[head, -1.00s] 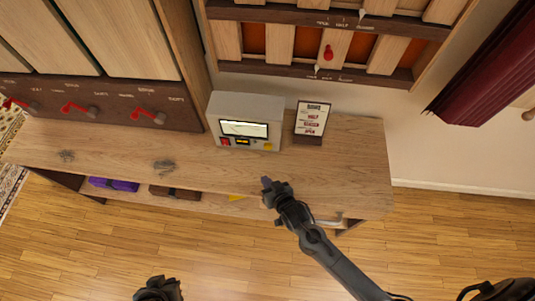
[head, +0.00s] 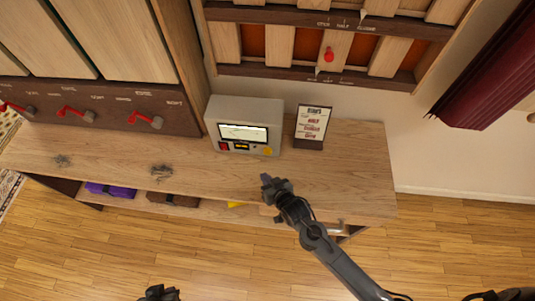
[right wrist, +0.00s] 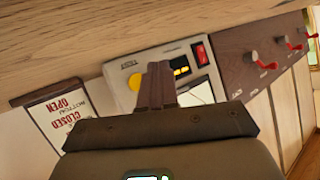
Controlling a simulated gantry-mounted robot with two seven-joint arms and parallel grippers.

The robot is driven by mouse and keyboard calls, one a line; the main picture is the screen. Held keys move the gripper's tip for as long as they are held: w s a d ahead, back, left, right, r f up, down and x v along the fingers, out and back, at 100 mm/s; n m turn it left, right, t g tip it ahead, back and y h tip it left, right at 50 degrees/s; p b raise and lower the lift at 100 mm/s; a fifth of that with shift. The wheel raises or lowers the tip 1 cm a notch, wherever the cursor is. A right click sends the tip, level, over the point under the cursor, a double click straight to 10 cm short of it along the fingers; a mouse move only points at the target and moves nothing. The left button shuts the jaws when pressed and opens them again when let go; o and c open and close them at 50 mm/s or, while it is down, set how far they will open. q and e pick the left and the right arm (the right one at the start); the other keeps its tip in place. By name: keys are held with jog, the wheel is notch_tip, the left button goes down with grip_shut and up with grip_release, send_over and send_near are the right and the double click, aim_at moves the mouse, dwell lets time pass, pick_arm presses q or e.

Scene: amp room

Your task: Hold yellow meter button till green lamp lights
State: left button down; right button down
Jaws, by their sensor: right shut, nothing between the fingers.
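The pale grey meter box (head: 271,112) stands on the wooden bench against the wall. Its front has a bright screen, a red switch (head: 224,146), a small amber display (head: 242,146) and a round yellow button (head: 267,150). I cannot make out a lit green lamp. My right gripper (head: 266,181) is shut and empty, in front of the meter and apart from the button. In the right wrist view, its fingers (right wrist: 156,86) partly overlap the yellow button (right wrist: 134,82). My left gripper (head: 161,293) shows only as a dark tip at the bottom edge; its jaws are unclear.
A framed sign (head: 311,127) stands close right of the meter. Red levers (head: 146,121) line the panel at left. Grey debris (head: 161,172) lies on the bench (head: 345,180). Purple (head: 110,190) and brown items sit on the shelf below.

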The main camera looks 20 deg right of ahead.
aim_at(268, 152)
jog(key=w+d, duration=0.1)
jog(key=w, duration=0.1)
jog(key=w+d+b, duration=0.1)
jog(key=shift+w+b, duration=0.3)
jog(key=shift+w, duration=0.05)
jog(key=shift+w+d, duration=0.5)
jog(key=shift+w, duration=0.3)
dwell(0.5)
dwell(0.7)
jog(key=shift+w+d, duration=0.15)
jog(key=shift+w, duration=0.1)
jog(key=shift+w+d+r, duration=0.1)
jog(key=shift+w, duration=0.05)
